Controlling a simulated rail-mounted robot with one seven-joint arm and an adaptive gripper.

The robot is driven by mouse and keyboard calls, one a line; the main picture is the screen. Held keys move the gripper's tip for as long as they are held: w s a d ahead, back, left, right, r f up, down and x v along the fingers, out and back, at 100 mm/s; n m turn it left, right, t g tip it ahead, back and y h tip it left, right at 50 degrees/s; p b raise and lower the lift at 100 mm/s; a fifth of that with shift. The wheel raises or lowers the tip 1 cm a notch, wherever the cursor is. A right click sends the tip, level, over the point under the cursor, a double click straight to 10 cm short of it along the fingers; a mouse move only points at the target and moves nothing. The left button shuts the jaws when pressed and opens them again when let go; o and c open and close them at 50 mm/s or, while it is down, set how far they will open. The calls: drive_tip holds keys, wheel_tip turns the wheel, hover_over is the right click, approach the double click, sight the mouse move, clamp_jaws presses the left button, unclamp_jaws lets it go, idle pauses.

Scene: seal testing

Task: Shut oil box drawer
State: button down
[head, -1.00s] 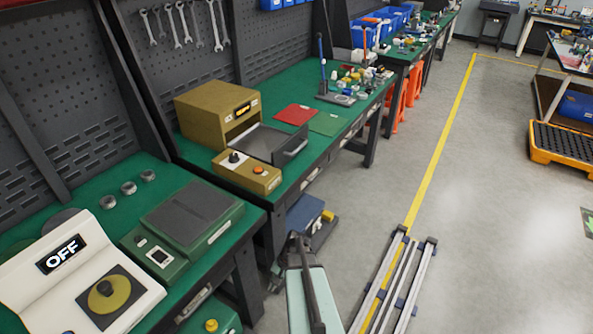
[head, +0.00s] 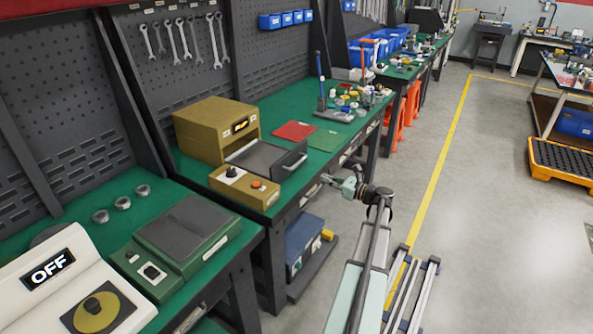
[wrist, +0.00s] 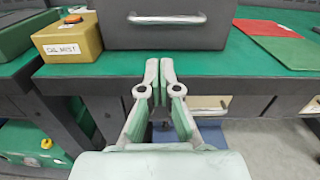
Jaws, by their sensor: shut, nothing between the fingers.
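The oil box (head: 216,132) is a gold-brown housing on the green bench in the head view. Its dark grey drawer (head: 265,158) is pulled out toward the aisle, with a handle on its front. In the wrist view the drawer front (wrist: 165,32) and its metal handle (wrist: 166,18) fill the upper middle. My gripper (head: 326,179) is just off the bench edge, to the right of and below the drawer handle. In the wrist view my gripper (wrist: 160,66) has its fingertips close together, empty, below the handle and apart from it.
A gold control box (head: 245,186) with a knob and orange button sits beside the drawer; its label reads "OIL MIST" in the wrist view. Red (head: 294,131) and green (head: 325,140) sheets lie on the other side. A bench drawer handle (wrist: 205,111) shows below.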

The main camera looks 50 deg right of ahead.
sight(289, 166)
drive_tip(key=w+p, duration=0.1)
drive_tip(key=w, duration=0.3)
drive_tip(key=w+a+p, duration=0.1)
drive_tip(key=w, duration=0.4)
drive_tip(key=w+a+p, duration=0.1)
drive_tip(key=w, duration=0.4)
drive_tip(key=shift+a+f, duration=0.1)
drive_tip(key=shift+a, duration=0.15)
drive_tip(key=shift+w, duration=0.1)
